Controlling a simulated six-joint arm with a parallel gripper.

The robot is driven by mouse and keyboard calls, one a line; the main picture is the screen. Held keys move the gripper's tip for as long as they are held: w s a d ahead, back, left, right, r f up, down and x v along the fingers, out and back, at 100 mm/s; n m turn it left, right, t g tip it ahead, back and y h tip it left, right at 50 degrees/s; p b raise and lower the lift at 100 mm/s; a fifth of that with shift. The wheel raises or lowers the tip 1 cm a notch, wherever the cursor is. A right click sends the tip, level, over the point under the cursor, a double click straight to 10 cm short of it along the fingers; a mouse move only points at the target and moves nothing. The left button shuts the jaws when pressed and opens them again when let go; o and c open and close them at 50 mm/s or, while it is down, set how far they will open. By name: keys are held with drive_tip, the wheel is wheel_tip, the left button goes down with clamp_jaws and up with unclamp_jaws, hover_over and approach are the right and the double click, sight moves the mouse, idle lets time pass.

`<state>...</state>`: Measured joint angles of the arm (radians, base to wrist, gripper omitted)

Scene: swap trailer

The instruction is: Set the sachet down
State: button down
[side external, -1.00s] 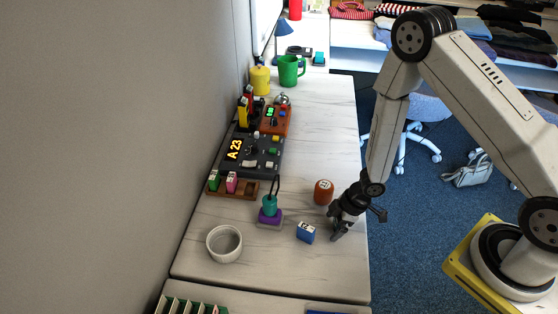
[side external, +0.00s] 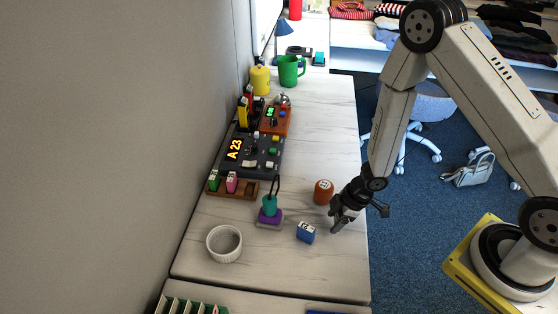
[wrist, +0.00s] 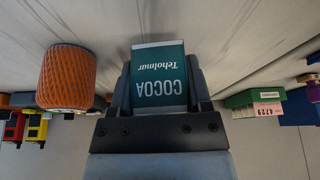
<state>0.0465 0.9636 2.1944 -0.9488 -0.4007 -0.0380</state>
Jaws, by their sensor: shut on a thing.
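The sachet (wrist: 160,75) is dark teal with a pale edge and reads "COCOA Teholmar" upside down in the wrist view. My gripper (wrist: 160,92) is shut on it, with one dark finger on each side. In the side view my gripper (side external: 336,224) is low over the right part of the white table, near its edge.
An orange ribbed pot (side external: 323,192) stands close behind my gripper; it also shows in the wrist view (wrist: 67,78). A white bowl (side external: 224,243) and a purple-and-teal stand (side external: 269,212) are farther left.

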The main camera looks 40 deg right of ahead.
wheel_tip(320, 180, up, 16)
idle(1.0)
idle(0.7)
drive_tip(key=w+d+r+m+t+h, duration=0.1)
drive_tip(key=w+d+m, duration=0.1)
drive_tip(key=d+m, duration=0.3)
drive_tip(key=w+d+r+m+t+h, duration=0.1)
drive_tip(key=w+d+r+m+h, duration=0.1)
drive_tip(key=d+m, duration=0.3)
drive_tip(key=shift+w+d+r+m+h, duration=0.3)
drive_tip(key=shift+w+d+m, duration=0.15)
drive_tip(key=shift+w, duration=0.2)
drive_tip(key=shift+w+d+f, duration=0.1)
drive_tip(key=shift+f, duration=0.05)
drive_tip(key=w+d+f+n+y, duration=0.1)
drive_tip(key=w+d+f+n, duration=0.2)
drive_tip(key=w+f, duration=0.3)
drive_tip(key=shift+w+d+f+n+g+y, duration=0.2)
drive_tip(key=shift+d+f+n+g+y, duration=0.15)
drive_tip(key=shift+f+n, duration=0.6)
drive_tip(key=shift+w+f, duration=0.1)
